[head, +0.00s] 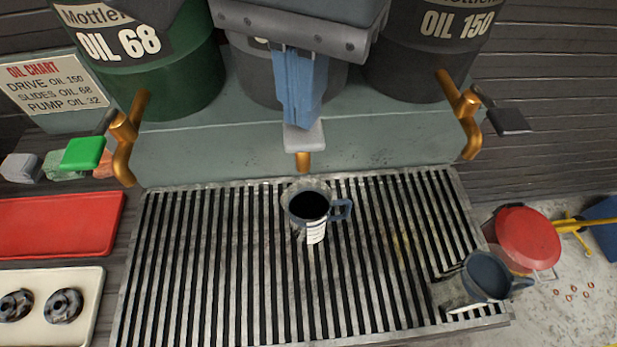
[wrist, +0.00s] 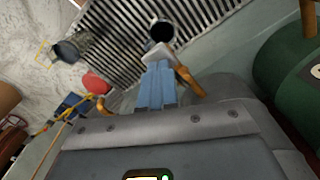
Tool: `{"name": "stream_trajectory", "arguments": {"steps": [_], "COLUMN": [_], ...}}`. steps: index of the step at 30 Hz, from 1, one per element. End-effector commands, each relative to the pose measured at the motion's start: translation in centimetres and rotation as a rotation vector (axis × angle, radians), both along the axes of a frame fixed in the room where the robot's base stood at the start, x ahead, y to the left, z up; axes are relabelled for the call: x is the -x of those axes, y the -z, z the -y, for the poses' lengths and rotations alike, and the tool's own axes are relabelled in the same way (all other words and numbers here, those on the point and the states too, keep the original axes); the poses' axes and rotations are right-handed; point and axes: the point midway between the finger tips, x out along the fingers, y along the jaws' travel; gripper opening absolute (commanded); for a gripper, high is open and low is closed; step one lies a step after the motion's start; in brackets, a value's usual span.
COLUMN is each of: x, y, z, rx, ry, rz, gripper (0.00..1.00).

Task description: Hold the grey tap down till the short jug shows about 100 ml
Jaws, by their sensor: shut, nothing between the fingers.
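The grey tap has a light grey lever (head: 304,137) above a brass spout (head: 303,162) at the middle of the drum stand. My gripper (head: 302,122) is shut and empty, its blue fingertips pointing down at the lever; they look in contact, but I cannot be sure. The wrist view shows my fingertips (wrist: 160,67) beside the lever (wrist: 187,72). A jug (head: 310,228) with a white scale label stands upright on the grate under the spout, handle to the right. Its inside looks black; I cannot read the level. No stream shows clearly.
A second jug (head: 487,277) stands at the grate's right front corner. A green-lever tap (head: 84,153) is left, a dark-lever tap (head: 508,121) right. Drums stand behind. A red tray (head: 58,224) lies left. The grate (head: 220,290) is otherwise clear.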

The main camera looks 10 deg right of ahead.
Motion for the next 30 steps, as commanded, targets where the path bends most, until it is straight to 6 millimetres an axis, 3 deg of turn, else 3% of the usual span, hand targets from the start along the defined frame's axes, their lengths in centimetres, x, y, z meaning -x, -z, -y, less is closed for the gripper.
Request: {"name": "stream_trajectory", "arguments": {"steps": [30], "x": [-0.1], "y": [2.5], "z": [0.1], "rx": [0.001], "ry": [0.002], "rz": [0.002], "gripper": [0.0]}}
